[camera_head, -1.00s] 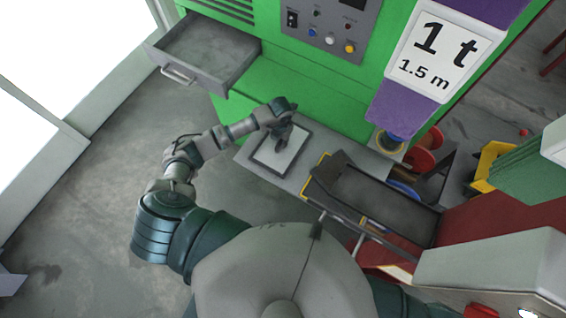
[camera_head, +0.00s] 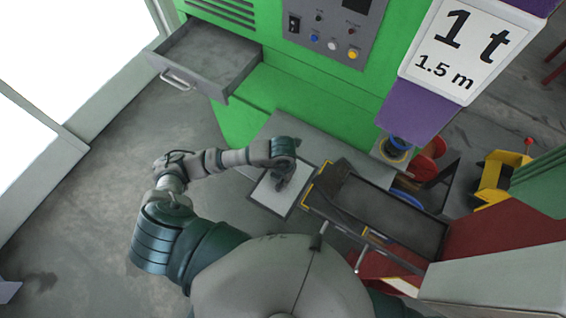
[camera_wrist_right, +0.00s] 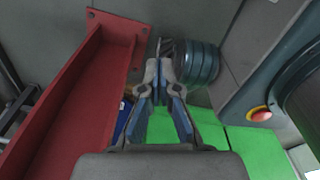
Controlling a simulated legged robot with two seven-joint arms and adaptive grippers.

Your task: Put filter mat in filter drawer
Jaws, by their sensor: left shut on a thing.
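The filter mat (camera_head: 270,194), a flat pale panel with a dark rim, is in the head view in front of the green machine. My left gripper (camera_head: 283,182) is shut on it from above, hiding part of its face. The mat overlaps the front edge of the grey ledge; its height above the ledge is hard to tell. The filter drawer (camera_head: 213,66) is pulled out at the upper left, with an empty grey interior and a handle facing the floor side.
The grey ledge (camera_head: 300,130) runs along the machine's foot. A black tray with yellow edging (camera_head: 375,212) stands right of the mat. A purple beam with a 1 t sign (camera_head: 465,50) hangs at the upper right. The floor (camera_head: 110,190) on the left is clear.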

